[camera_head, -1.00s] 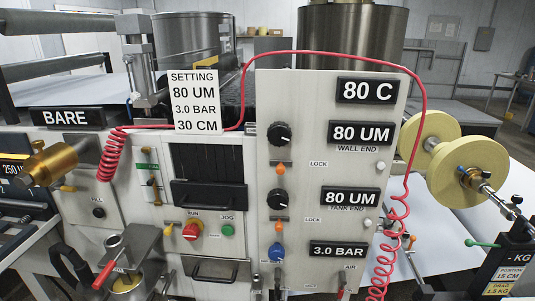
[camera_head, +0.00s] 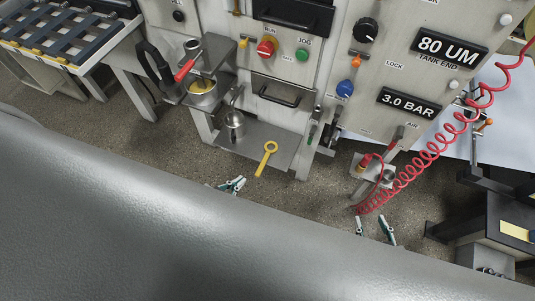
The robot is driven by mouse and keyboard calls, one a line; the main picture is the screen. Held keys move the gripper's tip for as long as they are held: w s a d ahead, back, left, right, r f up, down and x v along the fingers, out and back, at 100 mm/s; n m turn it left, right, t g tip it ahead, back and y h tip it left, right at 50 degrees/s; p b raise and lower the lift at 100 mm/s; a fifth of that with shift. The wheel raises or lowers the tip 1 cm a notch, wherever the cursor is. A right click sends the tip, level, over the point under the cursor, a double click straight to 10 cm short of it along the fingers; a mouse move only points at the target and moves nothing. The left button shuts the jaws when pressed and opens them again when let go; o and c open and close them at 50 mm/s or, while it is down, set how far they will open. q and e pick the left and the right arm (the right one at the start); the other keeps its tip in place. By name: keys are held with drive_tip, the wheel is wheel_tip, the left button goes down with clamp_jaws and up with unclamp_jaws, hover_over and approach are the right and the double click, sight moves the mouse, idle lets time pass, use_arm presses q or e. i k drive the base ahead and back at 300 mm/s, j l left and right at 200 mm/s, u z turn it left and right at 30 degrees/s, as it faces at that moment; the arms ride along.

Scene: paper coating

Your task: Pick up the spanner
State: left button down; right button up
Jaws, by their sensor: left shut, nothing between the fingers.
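A yellow tool with a ring at one end, which looks like the spanner (camera_head: 266,159), lies on a low grey metal shelf (camera_head: 283,141) at the foot of the machine. Its ring end points toward the machine, and its handle reaches the shelf's front edge. My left gripper (camera_head: 232,184) is shut and empty, just below and left of the handle end in the picture, apart from it. My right gripper (camera_head: 374,229) is farther right and lower, its fingers spread with nothing visible between them. Most of both arms is hidden.
A metal jug (camera_head: 235,124) stands on the shelf left of the spanner. A red-handled cup press (camera_head: 199,85) is farther left. A coiled red air hose (camera_head: 423,155) hangs at the right, ending near a small bracket (camera_head: 372,172). Bare floor lies before the shelf.

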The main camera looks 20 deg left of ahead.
sight(260, 168)
drive_tip(key=j+u, duration=0.1)
drive_tip(key=u, duration=0.35)
drive_tip(key=j+u, duration=0.15)
drive_tip(key=u, duration=0.3)
drive_tip(key=j+u, duration=0.15)
drive_tip(key=u, duration=0.3)
drive_tip(key=z, duration=0.95)
drive_tip(key=i+l, duration=0.15)
drive_tip(key=l, duration=0.25)
drive_tip(key=i+l+u, duration=0.1)
drive_tip(key=l, duration=0.35)
